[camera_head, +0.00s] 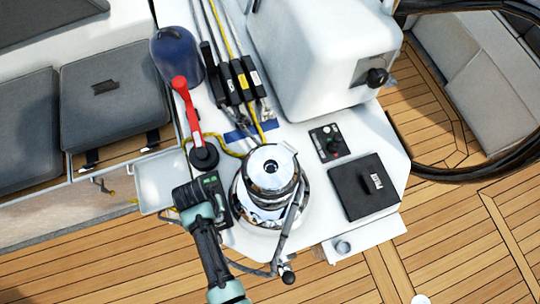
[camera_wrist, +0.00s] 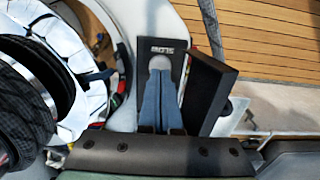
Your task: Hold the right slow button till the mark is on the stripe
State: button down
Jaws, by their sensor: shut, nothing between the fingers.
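The SLOW panel (camera_wrist: 145,47) shows in the wrist view, its label upside down. A round grey button (camera_wrist: 160,62) sits on it. My gripper (camera_wrist: 160,73) is shut with its two blue-grey fingers together. Their tips overlap the button's near edge; whether they press it I cannot tell. In the head view my gripper (camera_head: 207,191) is over the panel, left of the chrome winch (camera_head: 271,165), and its fingertips are hidden. A yellow rope (camera_head: 232,45) runs down to the winch across a blue stripe (camera_head: 240,133) on the white deck. I cannot make out a mark on the rope.
A black flap (camera_wrist: 209,92) stands open right of the button.

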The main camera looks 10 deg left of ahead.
notch_tip(320, 180, up, 7)
jog(key=p, duration=0.6)
jog(key=shift+p, duration=0.3)
